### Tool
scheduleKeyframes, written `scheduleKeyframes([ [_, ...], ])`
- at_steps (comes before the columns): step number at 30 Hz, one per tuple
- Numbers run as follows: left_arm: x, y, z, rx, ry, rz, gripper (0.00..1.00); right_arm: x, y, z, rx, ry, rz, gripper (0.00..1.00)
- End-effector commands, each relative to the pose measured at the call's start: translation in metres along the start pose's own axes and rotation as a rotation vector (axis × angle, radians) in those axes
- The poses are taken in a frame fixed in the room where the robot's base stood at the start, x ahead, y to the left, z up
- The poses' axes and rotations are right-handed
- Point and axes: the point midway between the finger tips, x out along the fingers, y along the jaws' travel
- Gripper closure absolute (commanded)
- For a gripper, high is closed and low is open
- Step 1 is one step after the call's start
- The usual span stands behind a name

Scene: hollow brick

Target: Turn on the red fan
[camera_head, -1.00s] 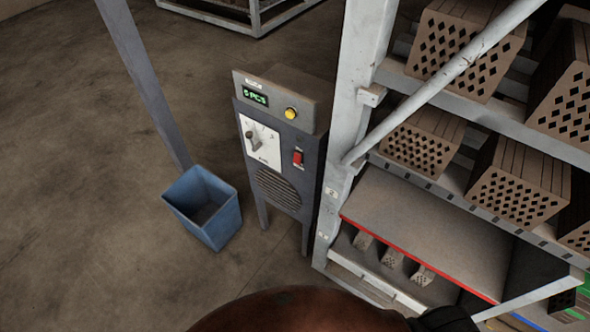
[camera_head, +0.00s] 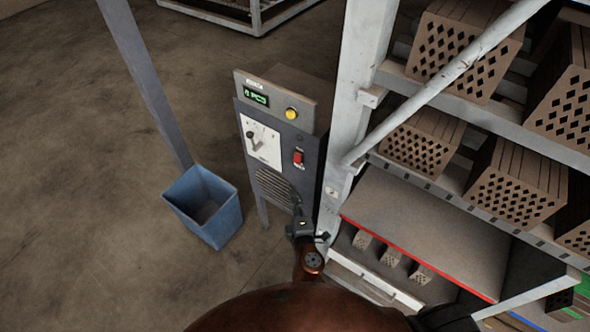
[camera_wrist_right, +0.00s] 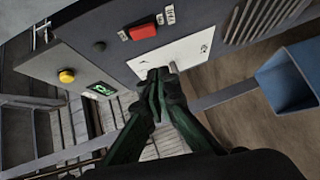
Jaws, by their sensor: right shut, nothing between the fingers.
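No red fan shows plainly. A dark cabinet (camera_head: 280,140) carries a red switch (camera_head: 298,158), a white dial plate with a knob (camera_head: 252,140), a yellow button (camera_head: 291,114) and a green display (camera_head: 256,97). A slatted vent (camera_head: 274,188) is below the dial. My right gripper (camera_head: 298,213) is in front of the cabinet's lower part, shut and empty. In the right wrist view its closed fingertips (camera_wrist_right: 158,76) overlap the edge of the white plate (camera_wrist_right: 190,52), beside the knob; I cannot tell if they touch. The red switch (camera_wrist_right: 143,31) is above them there. My left gripper is not in view.
A blue bin (camera_head: 205,208) stands on the floor left of the cabinet, by a grey post (camera_head: 145,85). A metal rack (camera_head: 350,120) with hollow bricks (camera_head: 420,148) stands close on the right, crossed by a diagonal bar. The floor at left is clear.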

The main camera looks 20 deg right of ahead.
Motion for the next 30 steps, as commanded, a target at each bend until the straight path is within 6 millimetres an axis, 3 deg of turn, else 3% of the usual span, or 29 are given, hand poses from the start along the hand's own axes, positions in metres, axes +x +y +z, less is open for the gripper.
scheduleKeyframes([
  [8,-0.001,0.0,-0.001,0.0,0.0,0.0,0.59,0.009,0.0,0.0,0.0,0.0,0.0,1.0],
  [23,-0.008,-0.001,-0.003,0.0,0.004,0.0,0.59,0.103,0.0,0.0,0.0,0.0,-0.001,1.0],
  [30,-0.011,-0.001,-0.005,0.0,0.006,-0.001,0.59,0.124,-0.001,0.024,-0.001,-0.001,-0.003,1.0],
])
